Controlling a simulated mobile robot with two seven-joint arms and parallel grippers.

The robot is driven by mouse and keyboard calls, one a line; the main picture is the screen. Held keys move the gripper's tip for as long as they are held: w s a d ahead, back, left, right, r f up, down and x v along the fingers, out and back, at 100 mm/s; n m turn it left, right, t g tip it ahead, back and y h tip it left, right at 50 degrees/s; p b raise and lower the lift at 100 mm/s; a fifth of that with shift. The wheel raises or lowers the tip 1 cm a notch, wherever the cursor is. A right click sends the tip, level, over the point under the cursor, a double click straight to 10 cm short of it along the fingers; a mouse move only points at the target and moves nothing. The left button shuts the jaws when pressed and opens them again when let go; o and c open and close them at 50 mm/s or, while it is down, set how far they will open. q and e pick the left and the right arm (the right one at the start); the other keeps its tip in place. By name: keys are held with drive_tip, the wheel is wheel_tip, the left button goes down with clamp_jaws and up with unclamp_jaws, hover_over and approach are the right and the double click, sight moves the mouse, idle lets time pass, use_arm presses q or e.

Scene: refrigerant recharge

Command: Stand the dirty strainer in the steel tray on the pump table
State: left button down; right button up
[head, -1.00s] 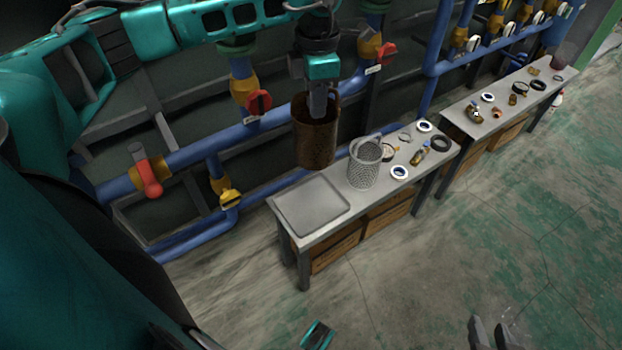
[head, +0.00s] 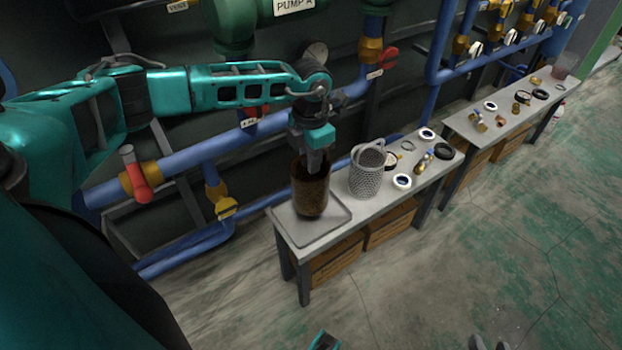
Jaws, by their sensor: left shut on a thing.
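The dirty strainer (head: 311,192), a rusty brown cylinder with an open top, is upright over the steel tray (head: 342,219). My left gripper (head: 316,162) points down into its top and is shut on it at the rim. The strainer's base shows within the tray's outline; I cannot tell whether it rests on the tray or hangs just above. The tray lies at the left end of the pump table (head: 318,241). My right gripper (head: 490,344) shows only its fingertips at the bottom edge, apart and with nothing visible between them.
A clean mesh strainer (head: 366,176) with a handle stands just right of the tray. Rings, a gauge and brass fittings lie further right on the table. Blue pipes (head: 245,139) with valves run behind. A second table (head: 510,122) stands further right.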

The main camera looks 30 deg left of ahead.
sight(310, 179)
use_arm(q)
wheel_tip(310, 179, down, 5)
drive_tip(key=shift+f+b, duration=0.15)
drive_tip(key=shift+b, duration=0.55)
use_arm(e)
drive_tip(key=shift+w+a+f, duration=0.2)
drive_tip(key=shift+w+a, duration=0.05)
drive_tip(key=shift+a, duration=0.15)
use_arm(q)
drive_tip(key=shift+f, duration=0.1)
drive_tip(key=c, duration=1.1)
unclamp_jaws()
drive_tip(key=shift+c, duration=0.2)
use_arm(e)
drive_tip(key=shift+f, duration=0.1)
